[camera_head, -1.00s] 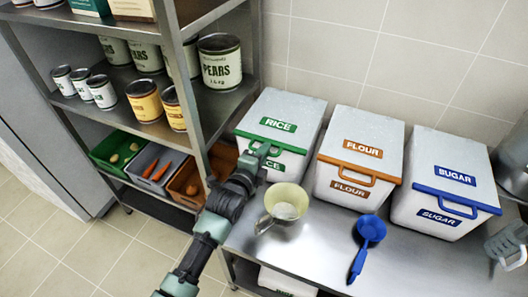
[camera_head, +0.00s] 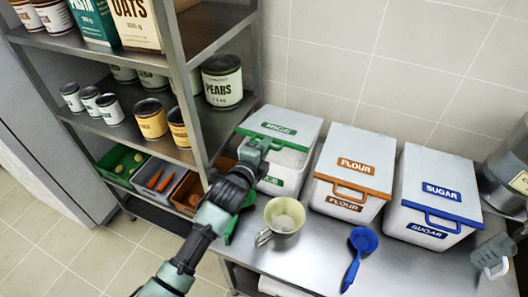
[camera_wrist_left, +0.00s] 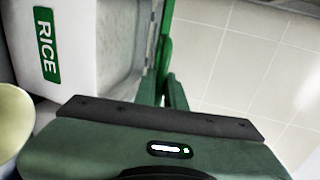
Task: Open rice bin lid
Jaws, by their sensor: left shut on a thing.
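The rice bin (camera_head: 271,187) is a white box at the left end of the counter. Its lid (camera_head: 296,117), white with a green front edge, is tilted up at the front, and an open gap with pale contents shows beneath it. My left gripper (camera_head: 262,147) is shut on the lid's green handle at the front of the bin. In the left wrist view, the bin's front (camera_wrist_left: 88,50) with its green RICE label is at left. The raised green lid edge (camera_wrist_left: 166,42) is at the fingers, which are partly hidden by the gripper body. My right gripper is not in view.
The flour bin (camera_head: 347,178) and sugar bin (camera_head: 433,200) stand shut to the right. A pale pot (camera_head: 283,222) and a blue scoop (camera_head: 362,243) are on the counter in front. A metal shelf with cans (camera_head: 222,82) stands close at left.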

